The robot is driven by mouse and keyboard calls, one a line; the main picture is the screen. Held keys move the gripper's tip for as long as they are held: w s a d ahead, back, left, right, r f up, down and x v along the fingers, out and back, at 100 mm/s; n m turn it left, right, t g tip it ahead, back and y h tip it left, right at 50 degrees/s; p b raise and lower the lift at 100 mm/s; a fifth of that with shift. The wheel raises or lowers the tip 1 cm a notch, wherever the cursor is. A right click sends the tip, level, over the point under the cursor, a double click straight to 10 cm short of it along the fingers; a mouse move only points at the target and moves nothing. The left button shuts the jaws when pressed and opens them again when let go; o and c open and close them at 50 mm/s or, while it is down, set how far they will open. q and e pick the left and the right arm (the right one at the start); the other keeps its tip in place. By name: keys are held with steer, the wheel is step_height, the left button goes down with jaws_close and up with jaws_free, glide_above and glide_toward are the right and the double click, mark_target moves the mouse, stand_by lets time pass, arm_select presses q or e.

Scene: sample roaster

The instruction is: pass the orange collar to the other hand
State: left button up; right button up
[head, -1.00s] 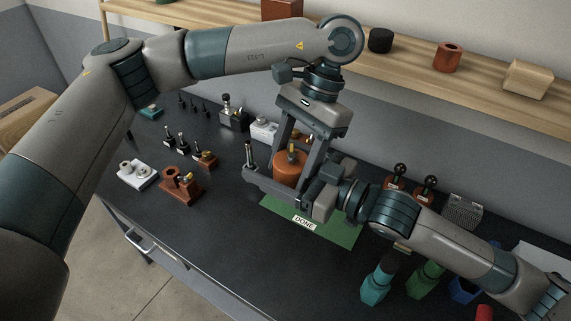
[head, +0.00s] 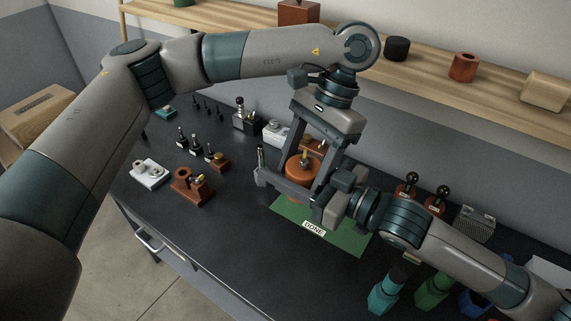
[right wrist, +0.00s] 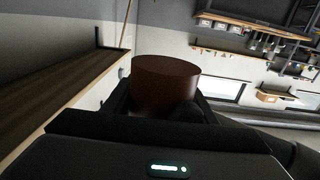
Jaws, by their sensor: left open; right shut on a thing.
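The orange collar (head: 301,171) is a short, wide cylinder held above the bench, over the green mat's far side. My right gripper (head: 288,172) comes in from the right and is shut on it, with a finger along its near side. In the right wrist view the collar (right wrist: 165,82) looks dark brown and stands just beyond the gripper's body. My left gripper (head: 305,177) reaches down from above, open, its fingers on either side of the collar. Whether they touch it I cannot tell. The fingers of both grippers hide parts of the collar.
The green mat (head: 345,240) with a DONE label lies below. Left of it are a white block (head: 150,174), a red-brown holder (head: 190,188) and several small dark tools. Teal and green containers (head: 384,292) stand at the right front. A wooden shelf (head: 425,68) runs behind. The bench's left front is clear.

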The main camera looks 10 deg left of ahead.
arm_select(q)
steer(key=shift+s+d, duration=0.2)
steer(key=shift+d, duration=0.1)
steer(key=v, duration=1.2)
steer(key=shift+w+a, duration=0.2)
steer(key=shift+a, duration=0.05)
